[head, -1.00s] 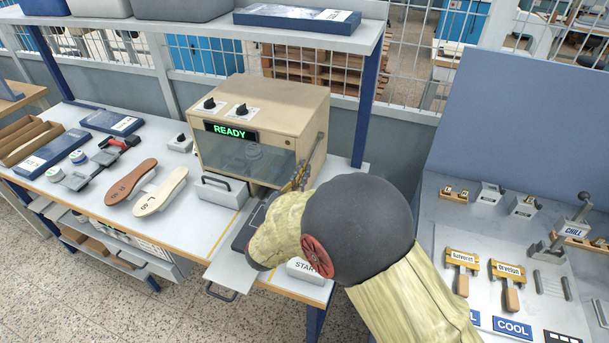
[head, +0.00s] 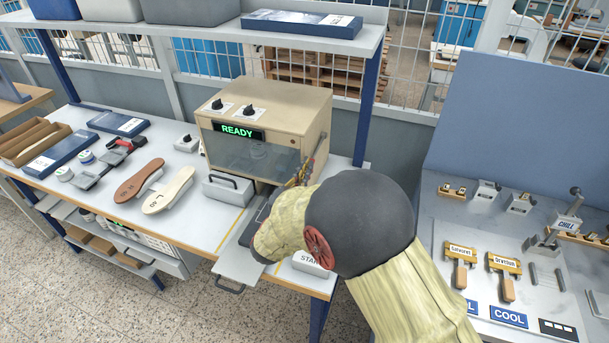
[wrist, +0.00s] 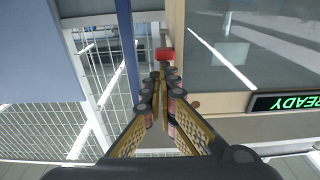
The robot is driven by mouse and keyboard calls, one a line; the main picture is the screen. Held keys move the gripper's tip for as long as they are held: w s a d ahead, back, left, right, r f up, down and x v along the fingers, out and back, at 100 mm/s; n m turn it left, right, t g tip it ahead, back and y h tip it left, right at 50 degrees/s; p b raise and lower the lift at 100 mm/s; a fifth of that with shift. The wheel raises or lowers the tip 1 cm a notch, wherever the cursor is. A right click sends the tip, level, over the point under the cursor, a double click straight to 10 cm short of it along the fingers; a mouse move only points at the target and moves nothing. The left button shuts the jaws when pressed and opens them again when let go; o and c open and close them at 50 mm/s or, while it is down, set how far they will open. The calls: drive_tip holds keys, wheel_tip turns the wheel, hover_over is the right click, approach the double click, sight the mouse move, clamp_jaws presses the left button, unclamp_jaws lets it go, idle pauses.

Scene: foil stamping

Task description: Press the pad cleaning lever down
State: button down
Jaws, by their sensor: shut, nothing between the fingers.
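The stamping machine (head: 262,110) is a beige box with a glass window and a green READY display (head: 237,131). In the wrist view, a red knob (wrist: 165,54), probably the end of the pad cleaning lever, shows beside the machine's side, just beyond my fingertips. I cannot tell whether it touches them. My gripper (wrist: 160,78) is shut and empty. In the head view my gripper (head: 306,171) is by the machine's right front edge, mostly behind my arm.
Soles (head: 168,190) lie left. A blue post (head: 365,110) rises behind the machine.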

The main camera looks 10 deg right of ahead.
drive_tip(key=p+v, duration=0.1)
drive_tip(key=v, duration=0.9)
drive_tip(key=shift+f, duration=0.15)
drive_tip(key=shift+w, duration=0.15)
drive_tip(key=w+a+r+n+y, duration=0.2)
drive_tip(key=w+a+r+y, duration=0.1)
drive_tip(key=w+r+y, duration=0.3)
drive_tip(key=s+a+r+n+g+y, duration=0.2)
drive_tip(key=s+r+n+g+y, duration=0.1)
drive_tip(key=s+r+y, duration=0.4)
drive_tip(key=s+d+f+n+g+h, duration=0.1)
drive_tip(key=s+d+g, duration=0.2)
drive_tip(key=s, duration=1.1)
drive_tip(key=s+d+f+g+h, duration=0.1)
drive_tip(key=s+d+g, duration=0.3)
drive_tip(key=s+d, duration=0.5)
drive_tip(key=s+f, duration=0.1)
drive_tip(key=s, duration=0.3)
drive_tip(key=shift+s+n, duration=0.35)
drive_tip(key=shift+n, duration=0.05)
